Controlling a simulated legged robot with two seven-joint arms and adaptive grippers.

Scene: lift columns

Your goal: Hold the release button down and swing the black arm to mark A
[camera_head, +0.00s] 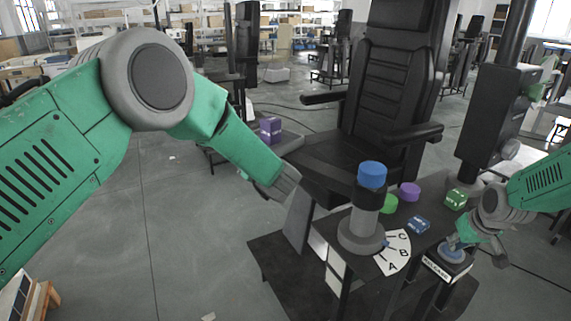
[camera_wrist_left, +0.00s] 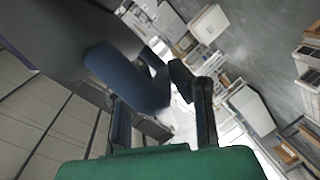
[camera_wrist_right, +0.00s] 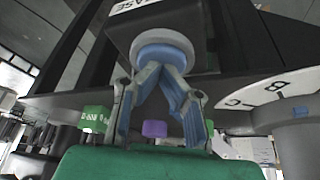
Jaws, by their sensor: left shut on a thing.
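The black arm (camera_head: 325,180) reaches left from a grey post with a blue cap (camera_head: 372,175). My left gripper (camera_head: 287,184) is at its outer end; in the left wrist view its fingers are around a dark blue grip (camera_wrist_left: 125,78). A white dial (camera_head: 397,262) with marks C, B and A lies at the foot of the post. A small blue pointer (camera_head: 387,244) is at its inner edge; which mark it faces is unclear. My right gripper (camera_wrist_right: 160,75) is shut, fingertips together against the blue release button (camera_wrist_right: 162,52). How far the button is pressed is unclear.
A black padded chair (camera_head: 385,95) stands behind the post. Open floor lies at the left.

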